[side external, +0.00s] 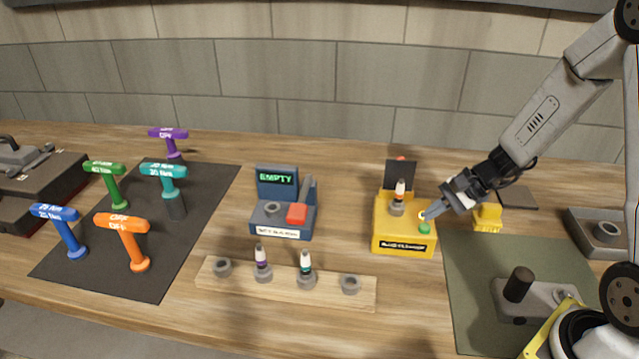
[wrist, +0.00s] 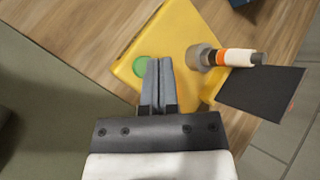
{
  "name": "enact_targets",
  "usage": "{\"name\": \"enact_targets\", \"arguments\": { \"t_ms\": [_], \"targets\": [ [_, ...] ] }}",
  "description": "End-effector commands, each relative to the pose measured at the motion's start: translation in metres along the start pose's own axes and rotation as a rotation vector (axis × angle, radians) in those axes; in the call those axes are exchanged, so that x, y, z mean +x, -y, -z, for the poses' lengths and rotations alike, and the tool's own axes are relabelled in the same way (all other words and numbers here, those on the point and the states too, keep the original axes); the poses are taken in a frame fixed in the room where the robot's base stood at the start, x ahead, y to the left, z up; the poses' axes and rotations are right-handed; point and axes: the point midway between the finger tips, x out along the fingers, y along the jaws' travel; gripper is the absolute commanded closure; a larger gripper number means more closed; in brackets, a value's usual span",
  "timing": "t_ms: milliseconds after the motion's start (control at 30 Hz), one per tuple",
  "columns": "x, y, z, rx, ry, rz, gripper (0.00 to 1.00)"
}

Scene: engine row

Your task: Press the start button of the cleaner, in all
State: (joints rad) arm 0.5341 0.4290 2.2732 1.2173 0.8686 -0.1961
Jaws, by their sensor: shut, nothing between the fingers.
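The cleaner is a yellow box (side external: 390,236) with a black label on its front, right of centre in the side view. It also shows in the wrist view (wrist: 185,25). Its round green button (side external: 425,228) sits on the top near the right corner, and shows left of my fingertips in the wrist view (wrist: 141,66). A spark plug with a white and orange body (wrist: 235,57) stands in the cleaner's grey socket, in front of a black panel (wrist: 262,92). My gripper (side external: 427,215) is shut and empty, its tips beside the button, over the box top. I cannot tell whether they touch it.
Left of the cleaner stands a blue tester reading EMPTY (side external: 276,182). A wooden rack (side external: 330,296) with two plugs lies in front. Several coloured torque tools stand on a dark mat (side external: 115,275). A small yellow block (side external: 488,217) sits right of the cleaner.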

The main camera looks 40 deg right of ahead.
Motion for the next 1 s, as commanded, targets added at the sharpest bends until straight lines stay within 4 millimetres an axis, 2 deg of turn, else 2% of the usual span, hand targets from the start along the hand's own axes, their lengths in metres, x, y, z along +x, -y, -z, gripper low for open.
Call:
{"name": "enact_targets", "arguments": {
  "t_ms": [533, 1000],
  "targets": [
    [-0.004, 0.003, -0.003, 0.000, 0.000, 0.001, 1.00],
    [-0.026, 0.019, -0.019, -0.002, 0.000, 0.002, 1.00]
  ]
}}
